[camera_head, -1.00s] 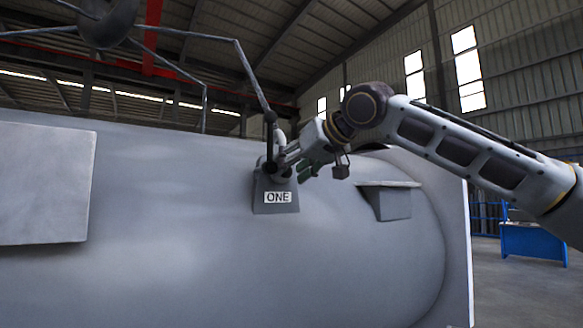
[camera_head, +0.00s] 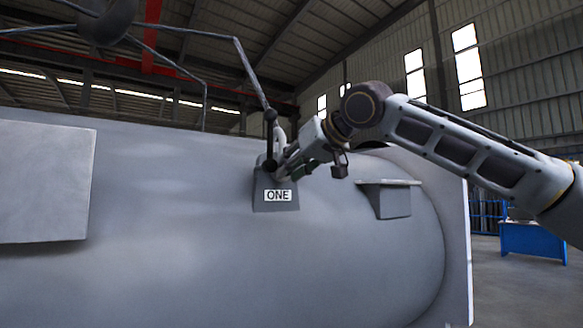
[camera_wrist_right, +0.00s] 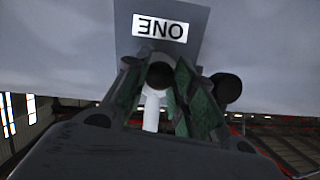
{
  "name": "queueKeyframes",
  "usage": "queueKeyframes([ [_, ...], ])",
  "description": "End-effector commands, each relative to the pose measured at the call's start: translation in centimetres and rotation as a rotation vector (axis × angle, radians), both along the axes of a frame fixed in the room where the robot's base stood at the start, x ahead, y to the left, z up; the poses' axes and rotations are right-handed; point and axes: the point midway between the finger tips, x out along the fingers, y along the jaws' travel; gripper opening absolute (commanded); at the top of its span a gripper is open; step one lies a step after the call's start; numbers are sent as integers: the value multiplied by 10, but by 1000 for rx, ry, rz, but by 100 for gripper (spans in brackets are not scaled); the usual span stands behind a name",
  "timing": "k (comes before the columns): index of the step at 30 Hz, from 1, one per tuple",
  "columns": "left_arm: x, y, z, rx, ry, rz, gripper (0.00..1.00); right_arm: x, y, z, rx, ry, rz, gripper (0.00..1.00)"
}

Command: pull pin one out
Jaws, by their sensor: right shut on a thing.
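The grey bracket labelled ONE (camera_head: 277,190) stands on the side of the large grey shell (camera_head: 200,260). My right gripper (camera_head: 287,163) reaches it from the right, just above the label. The right wrist view shows the bracket (camera_wrist_right: 205,30) upside down. There the green-padded fingers of my right gripper (camera_wrist_right: 158,88) close around the dark round end of pin one (camera_wrist_right: 160,74). A pale rod (camera_wrist_right: 151,113) shows between the fingers. Most of the pin is hidden by the fingers. My left gripper is not in view.
A dark link with round ends (camera_head: 270,138) joins a sling leg (camera_head: 250,70) to the bracket. A grey ledge (camera_head: 390,198) juts from the shell right of the bracket. A flat plate (camera_head: 45,185) is at left. A blue bench (camera_head: 533,240) stands far right.

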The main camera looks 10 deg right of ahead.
Motion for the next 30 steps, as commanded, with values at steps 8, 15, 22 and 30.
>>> queueKeyframes([
  [8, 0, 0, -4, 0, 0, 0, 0, -7, -3, 0, 2, -1, 0, 0],
  [15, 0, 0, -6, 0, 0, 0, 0, -14, -5, 0, 1, -1, 1, 0],
  [22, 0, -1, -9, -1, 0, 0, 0, -20, -8, 0, 2, 0, 0, 0],
  [30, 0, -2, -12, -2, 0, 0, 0, -27, -12, 0, 1, 0, 0, 0],
])
